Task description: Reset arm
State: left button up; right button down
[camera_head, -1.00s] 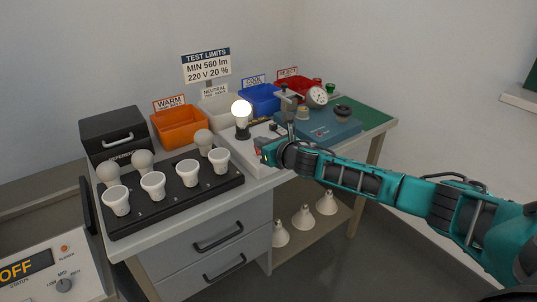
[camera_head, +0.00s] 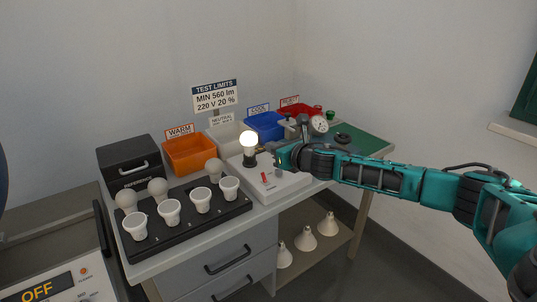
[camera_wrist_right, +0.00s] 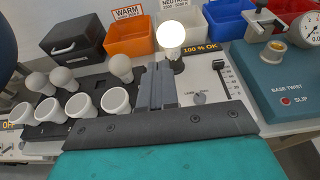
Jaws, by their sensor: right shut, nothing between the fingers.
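My right arm comes in from the right in the head view, and its gripper (camera_head: 277,166) hangs over the white test unit (camera_head: 268,193) at the bench's front. In the right wrist view my right gripper (camera_wrist_right: 159,72) has its fingers together with nothing between them. A lit bulb (camera_head: 249,142) stands upright in a dark socket on the test unit, just left of the gripper in the head view. It also glows in the right wrist view (camera_wrist_right: 170,38), just beyond the fingertips and apparently apart from them. My left gripper is not in view.
Behind stand a black box (camera_head: 130,166), an orange bin (camera_head: 190,156), a blue bin (camera_head: 266,126) and a red bin (camera_head: 299,111). Lamps stand on the lower shelf (camera_head: 311,252). A teal device (camera_wrist_right: 275,85) sits right of the gripper.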

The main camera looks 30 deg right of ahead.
dwell(0.5)
jog(key=s+a+f+m+g+y, duration=0.1)
jog(key=s+a+f+m+y, duration=0.1)
jog(key=s+a+f+m, duration=0.65)
jog(key=s+a+f+m+g+y, duration=0.15)
jog(key=s+a+f+m, duration=0.35)
jog(key=a, duration=0.6)
jog(key=s+a+f+m+g+h, duration=0.1)
jog(key=s+f+m, duration=0.3)
jog(key=s+m, duration=0.5)
jog(key=s+a+f+m+h, duration=0.1)
jog(key=s+f+m, duration=0.3)
jog(key=s+m, duration=0.5)
jog(key=shift+s+f+m+g, duration=0.15)
jog(key=shift+f+m+g, duration=0.2)
jog(key=shift+m, duration=0.9)
jog(key=shift+a, duration=0.15)
